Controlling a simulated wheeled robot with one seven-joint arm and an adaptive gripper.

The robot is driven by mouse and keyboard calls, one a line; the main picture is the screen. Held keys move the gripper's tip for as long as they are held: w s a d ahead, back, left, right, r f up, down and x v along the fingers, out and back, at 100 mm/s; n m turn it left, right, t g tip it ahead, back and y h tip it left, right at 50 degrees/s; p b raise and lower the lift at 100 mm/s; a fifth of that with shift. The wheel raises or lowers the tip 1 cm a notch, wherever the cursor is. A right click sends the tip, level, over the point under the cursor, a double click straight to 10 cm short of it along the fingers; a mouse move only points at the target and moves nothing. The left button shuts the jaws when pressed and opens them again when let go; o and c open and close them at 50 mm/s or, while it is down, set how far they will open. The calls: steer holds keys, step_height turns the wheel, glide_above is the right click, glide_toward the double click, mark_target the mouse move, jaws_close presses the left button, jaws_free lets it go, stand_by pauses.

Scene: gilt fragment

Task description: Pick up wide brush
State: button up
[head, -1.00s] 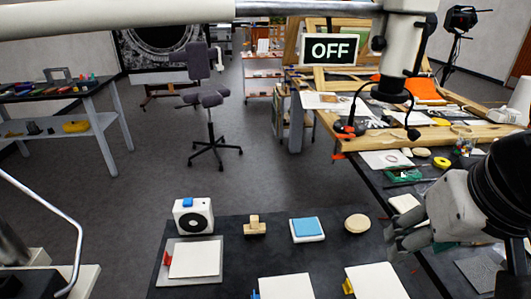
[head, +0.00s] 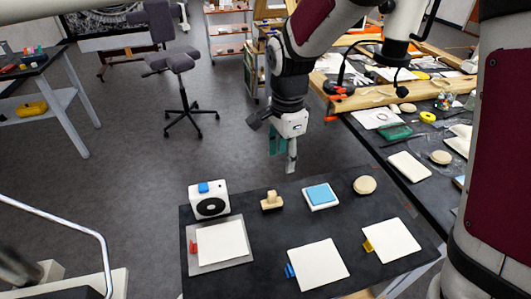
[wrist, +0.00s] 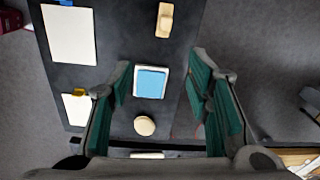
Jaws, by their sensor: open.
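A tan wooden piece with a raised grip (head: 272,201), which may be the wide brush, sits near the back edge of the dark table. It also shows at the top of the wrist view (wrist: 164,20); I cannot make out bristles. My gripper (head: 283,155) points down above the table's back edge, apart from everything on it. In the wrist view its green-padded fingers (wrist: 160,68) are wide apart and empty. The blue-topped white block (wrist: 151,82) shows between them, and the tan piece lies beyond the fingertips.
The dark table (head: 272,250) also holds a white box with a black disc (head: 209,200), a round tan disc (head: 365,185) and white sheets with coloured clips (head: 318,266). A cluttered workbench (head: 352,100) stands to the right. Open floor lies behind the table.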

mark_target(272, 192)
steer(key=shift+m, duration=0.9)
steer(key=f, duration=0.4)
steer(key=a+f, duration=0.1)
steer(key=f, duration=0.2)
steer(key=w+f+p, duration=0.1)
steer(key=f, duration=0.3)
steer(key=shift+a+f, duration=0.3)
steer(key=shift+a, duration=0.1)
steer(key=shift+a+f+p, duration=0.15)
steer(key=shift+f+p, duration=0.1)
steer(key=shift+f, duration=1.15)
steer(key=shift+a+f+p, duration=0.1)
steer(key=shift+f+p, duration=0.15)
steer(key=shift+f, duration=1.1)
jaws_close()
